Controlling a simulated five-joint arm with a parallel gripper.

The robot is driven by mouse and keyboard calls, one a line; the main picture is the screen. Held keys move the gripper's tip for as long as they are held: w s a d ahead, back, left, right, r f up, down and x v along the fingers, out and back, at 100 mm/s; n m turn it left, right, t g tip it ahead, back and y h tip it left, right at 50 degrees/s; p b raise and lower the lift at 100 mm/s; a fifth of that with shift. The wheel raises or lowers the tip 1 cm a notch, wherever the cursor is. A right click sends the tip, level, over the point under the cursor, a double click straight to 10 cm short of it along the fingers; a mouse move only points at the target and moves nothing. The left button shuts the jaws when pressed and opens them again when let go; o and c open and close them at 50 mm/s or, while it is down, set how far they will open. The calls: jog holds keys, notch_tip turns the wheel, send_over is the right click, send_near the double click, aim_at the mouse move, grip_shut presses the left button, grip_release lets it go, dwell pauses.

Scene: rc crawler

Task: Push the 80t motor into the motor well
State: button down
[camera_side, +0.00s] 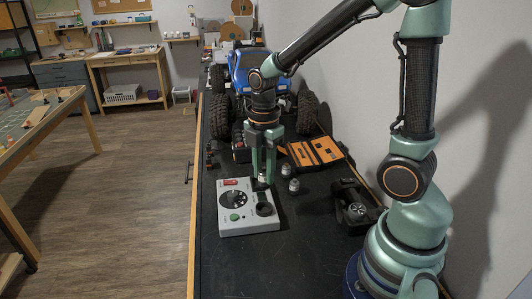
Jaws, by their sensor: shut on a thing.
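My gripper (263,174) points straight down above the back edge of a pale control box. Its green fingers are shut on a small grey motor (262,183), mostly hidden between the tips. I cannot read which motor it is. Two similar silver motors stand just right of it, one farther back (286,170) and one nearer (294,186). A black part with a round grey piece (357,209) lies farther right; I cannot tell whether it holds the motor well.
The pale control box (249,222) has a black dial, a green button, a red display and a dark round part. An open orange case (317,151) lies behind the motors. A blue crawler (247,68) with big tyres stands at the back. The black bench (275,265) is clear in front.

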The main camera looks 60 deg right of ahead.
notch_tip(320, 180, down, 8)
jog(key=shift+f, duration=0.1)
dwell(0.4)
jog(key=c, duration=0.6)
grip_release()
jog(key=shift+f, duration=0.1)
